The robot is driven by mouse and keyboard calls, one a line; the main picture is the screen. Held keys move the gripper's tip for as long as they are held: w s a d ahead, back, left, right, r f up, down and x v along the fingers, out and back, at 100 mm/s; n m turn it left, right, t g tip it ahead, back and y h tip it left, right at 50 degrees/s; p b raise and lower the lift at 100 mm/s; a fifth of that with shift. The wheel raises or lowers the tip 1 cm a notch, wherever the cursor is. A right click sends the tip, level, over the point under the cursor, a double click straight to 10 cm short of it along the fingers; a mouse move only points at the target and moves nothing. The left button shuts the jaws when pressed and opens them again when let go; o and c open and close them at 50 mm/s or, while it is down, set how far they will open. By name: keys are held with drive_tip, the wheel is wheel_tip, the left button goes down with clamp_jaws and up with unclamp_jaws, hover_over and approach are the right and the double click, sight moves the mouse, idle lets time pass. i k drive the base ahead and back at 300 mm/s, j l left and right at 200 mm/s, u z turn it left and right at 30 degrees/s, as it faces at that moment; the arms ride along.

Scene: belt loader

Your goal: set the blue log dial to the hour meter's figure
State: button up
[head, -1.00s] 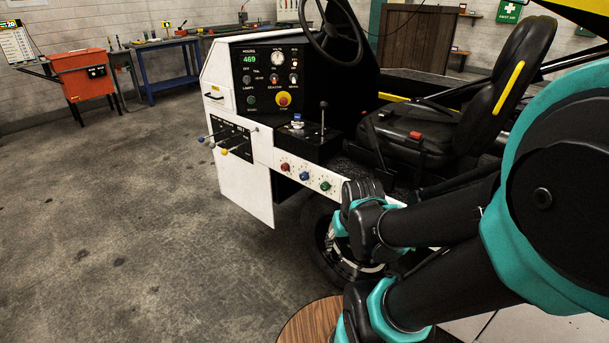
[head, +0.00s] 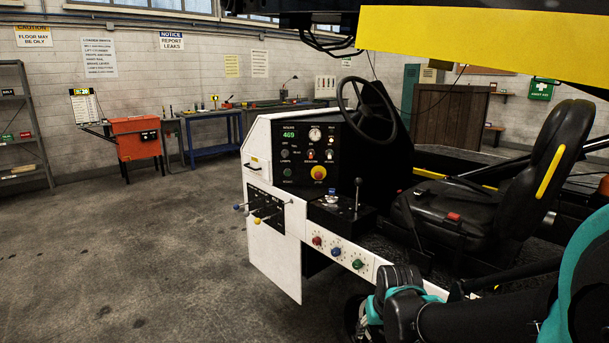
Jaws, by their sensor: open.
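The hour meter (head: 289,135) is on the dark panel of the loader and shows 469 in green figures. The blue log dial (head: 336,251) is in the middle of three on the white side strip, between a red dial (head: 317,241) and a green dial (head: 357,264). Marks ring each dial, but they and the blue dial's pointer are too small to read. Parts of my arm show at the lower right, right of the dials and apart from them.
A steering wheel (head: 368,108), an upright black lever (head: 357,193) and a seat (head: 480,210) are above and right of the dials. Several ball-ended levers (head: 258,211) stick out at the left. The floor (head: 150,270) left of the loader is clear.

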sight(336, 251)
drive_tip(key=k+l+u, duration=0.15)
drive_tip(key=u, duration=0.2)
drive_tip(key=k+l+u, duration=0.15)
drive_tip(key=u, duration=0.2)
